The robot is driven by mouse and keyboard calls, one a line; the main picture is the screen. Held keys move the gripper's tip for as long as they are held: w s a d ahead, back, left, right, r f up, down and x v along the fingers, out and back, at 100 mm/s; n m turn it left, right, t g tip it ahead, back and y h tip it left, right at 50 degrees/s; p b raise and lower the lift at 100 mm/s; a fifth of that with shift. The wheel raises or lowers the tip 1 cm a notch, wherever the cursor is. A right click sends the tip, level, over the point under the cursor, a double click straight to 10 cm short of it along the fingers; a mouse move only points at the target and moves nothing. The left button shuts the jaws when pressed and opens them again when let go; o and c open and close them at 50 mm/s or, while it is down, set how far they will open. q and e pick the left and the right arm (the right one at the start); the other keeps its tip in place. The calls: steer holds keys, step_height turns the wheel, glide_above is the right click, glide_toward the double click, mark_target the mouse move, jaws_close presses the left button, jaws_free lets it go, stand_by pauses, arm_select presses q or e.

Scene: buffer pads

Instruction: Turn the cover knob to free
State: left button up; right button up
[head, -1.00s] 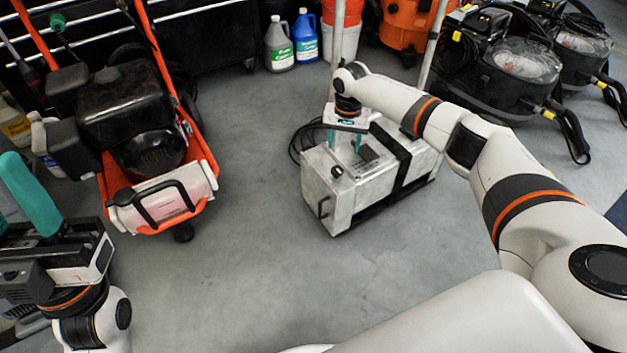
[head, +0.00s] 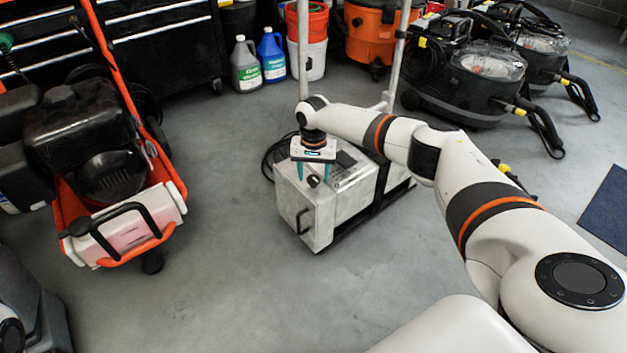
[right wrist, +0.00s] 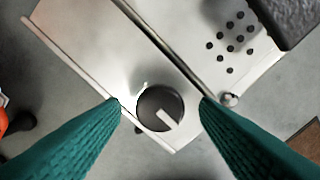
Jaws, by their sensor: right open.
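The cover knob (right wrist: 153,100) is a round black disc with a pale pointer bar, set near one end of a metal box's top. In the right wrist view the bar points to the lower right. The knob also shows small and dark in the head view (head: 313,181). My right gripper (head: 314,172) is open above that end of the box (head: 308,219). Its teal fingertips (right wrist: 161,102) appear on either side of the knob, with a visible gap on each side. I cannot tell their height over it. My left gripper's fingers are out of view.
A dark strap crosses the box, and a black cable lies behind it. An orange-framed machine (head: 125,215) stands at the left. Jugs (head: 245,68), buckets (head: 306,45) and black vacuums (head: 470,85) stand behind. The floor in front is clear.

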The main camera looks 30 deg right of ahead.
steer(key=shift+f, duration=0.35)
steer(key=shift+c, duration=0.5)
